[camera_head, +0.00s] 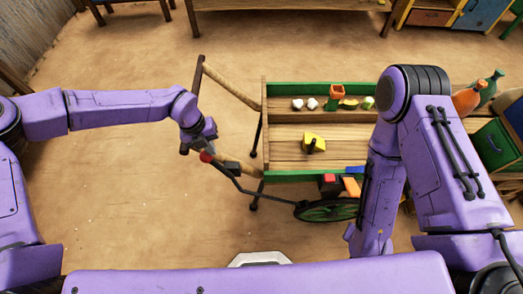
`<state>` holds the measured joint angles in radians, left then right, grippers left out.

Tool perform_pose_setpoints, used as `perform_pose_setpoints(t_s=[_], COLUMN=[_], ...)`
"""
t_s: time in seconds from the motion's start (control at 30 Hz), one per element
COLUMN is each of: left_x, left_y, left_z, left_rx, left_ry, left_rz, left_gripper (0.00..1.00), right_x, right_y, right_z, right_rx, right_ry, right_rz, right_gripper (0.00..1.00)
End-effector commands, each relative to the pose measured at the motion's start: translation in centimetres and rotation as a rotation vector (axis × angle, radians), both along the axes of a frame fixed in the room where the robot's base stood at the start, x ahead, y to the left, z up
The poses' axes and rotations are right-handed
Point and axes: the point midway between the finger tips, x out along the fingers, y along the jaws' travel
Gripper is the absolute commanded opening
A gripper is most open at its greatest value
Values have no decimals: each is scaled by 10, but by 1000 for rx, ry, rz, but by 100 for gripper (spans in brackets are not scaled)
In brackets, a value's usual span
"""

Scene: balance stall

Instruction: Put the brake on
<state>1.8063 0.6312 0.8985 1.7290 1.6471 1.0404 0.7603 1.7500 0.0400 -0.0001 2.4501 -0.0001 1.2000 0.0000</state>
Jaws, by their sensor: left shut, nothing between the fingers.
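A wooden cart with a green-edged bed (290,132) stands in the middle, with two handles reaching out to the left. A dark brake lever (240,187) runs beside the near handle (233,166), from a red knob (207,157) toward the green wheel (325,210). My left gripper (198,148) is shut and empty, right at the red knob. I cannot tell whether it touches the knob. My right arm stands in front of the cart's right part, and its gripper does not show.
The cart bed holds small white items, an orange-brown pot (336,92) and a yellow piece with a dark part (313,143). Red, orange and blue blocks lie by the wheel. Bottles (490,88) and a green crate (494,144) stand at the right. The floor left of the cart is clear.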

Motion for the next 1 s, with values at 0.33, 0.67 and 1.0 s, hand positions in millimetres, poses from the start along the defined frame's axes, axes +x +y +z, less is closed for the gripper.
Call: perform_pose_setpoints(t_s=[0.33,0.67,1.0], left_x=[0,6,11], left_y=[5,-29,-3], left_z=[-2,30,106], left_rx=[8,6,4], left_ry=[3,-4,-3], left_rz=[8,12,12], left_gripper=[0,0,0], right_x=[0,0,0], right_y=[0,0,0], right_z=[0,1,-20], right_rx=[0,0,0], right_ry=[0,0,0], right_rz=[0,0,0], right_gripper=[43,43,43])
